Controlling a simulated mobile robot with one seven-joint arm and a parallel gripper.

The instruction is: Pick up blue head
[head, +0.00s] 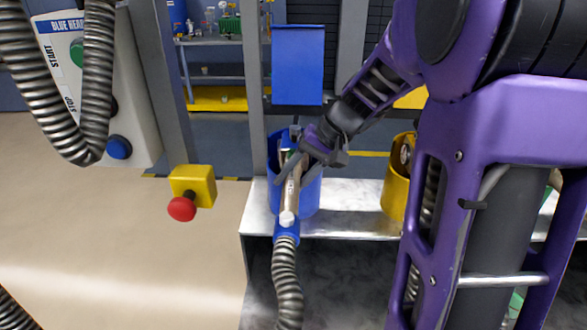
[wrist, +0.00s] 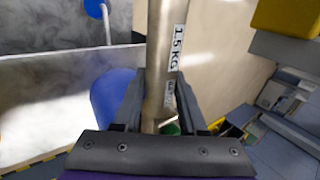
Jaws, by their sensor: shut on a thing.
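The blue head (head: 291,192) is a metal tube-shaped fill head with a blue collar at its lower end and a grey ribbed hose hanging from it. It stands tilted at the blue cylindrical holder (head: 309,195) on the metal shelf; whether it still sits in the holder I cannot tell. My gripper (head: 306,153) is at the upper part of the head. In the wrist view my gripper (wrist: 158,105) is shut on the metal body of the head (wrist: 162,60), with a finger on each side. A "1.5 KG" label shows on the body. The holder (wrist: 108,95) is partly hidden behind the left finger.
A yellow holder (head: 397,180) stands on the metal shelf (head: 345,222) to the right. A red stop button on a yellow box (head: 192,181) is at the left, by a grey post. A control panel labelled BLUE HEAD (head: 75,60) is at the upper left, with a hose before it.

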